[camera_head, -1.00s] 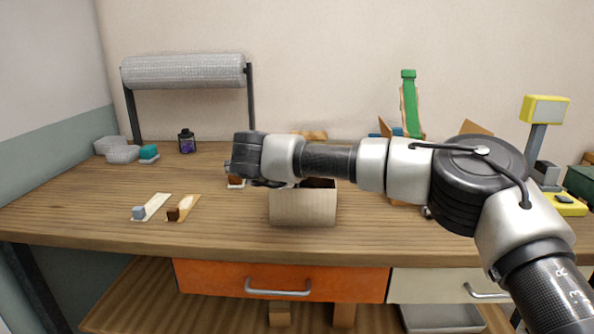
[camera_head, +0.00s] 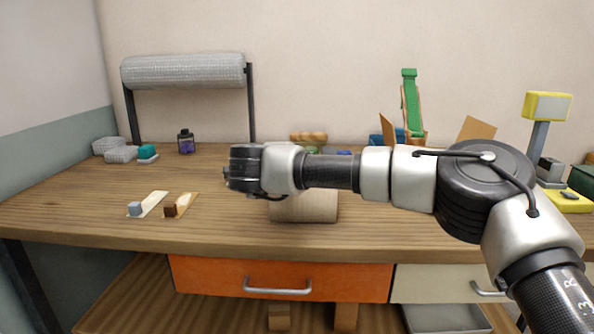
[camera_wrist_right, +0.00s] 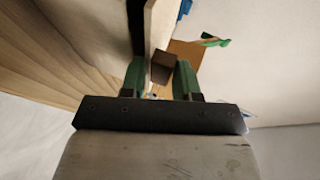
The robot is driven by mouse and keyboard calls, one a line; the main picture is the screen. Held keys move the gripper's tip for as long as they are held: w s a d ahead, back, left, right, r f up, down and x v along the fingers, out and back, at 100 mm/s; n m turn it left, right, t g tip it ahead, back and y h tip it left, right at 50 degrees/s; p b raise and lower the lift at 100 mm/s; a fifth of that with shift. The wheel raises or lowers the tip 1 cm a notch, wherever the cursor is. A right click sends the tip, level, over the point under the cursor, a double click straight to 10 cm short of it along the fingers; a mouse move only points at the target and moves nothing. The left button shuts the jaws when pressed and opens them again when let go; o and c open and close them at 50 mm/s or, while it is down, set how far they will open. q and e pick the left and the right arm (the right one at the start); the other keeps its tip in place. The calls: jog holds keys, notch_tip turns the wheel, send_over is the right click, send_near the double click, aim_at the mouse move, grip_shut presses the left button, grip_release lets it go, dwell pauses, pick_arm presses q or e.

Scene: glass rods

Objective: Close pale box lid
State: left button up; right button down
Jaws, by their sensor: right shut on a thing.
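The pale box (camera_head: 303,209) stands on the wooden bench in front of the middle. My right forearm crosses in front of its top, so its opening and lid cannot be made out in the head view. My right gripper (camera_head: 232,180) is at the left of the box, with its fingers hard to make out there. In the right wrist view my right gripper (camera_wrist_right: 160,78) has its green fingers on either side of a small brown block (camera_wrist_right: 162,67), and is shut on it. A pale board edge (camera_wrist_right: 152,28) runs just beyond the block. My left gripper is not in view.
A purple jar (camera_head: 186,142), grey pads (camera_head: 120,154) and a roll rack (camera_head: 183,71) stand behind. A yellow device (camera_head: 565,200) is at the right.

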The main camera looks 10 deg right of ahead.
jog(key=c, duration=1)
grip_release()
jog(key=shift+o, duration=0.2)
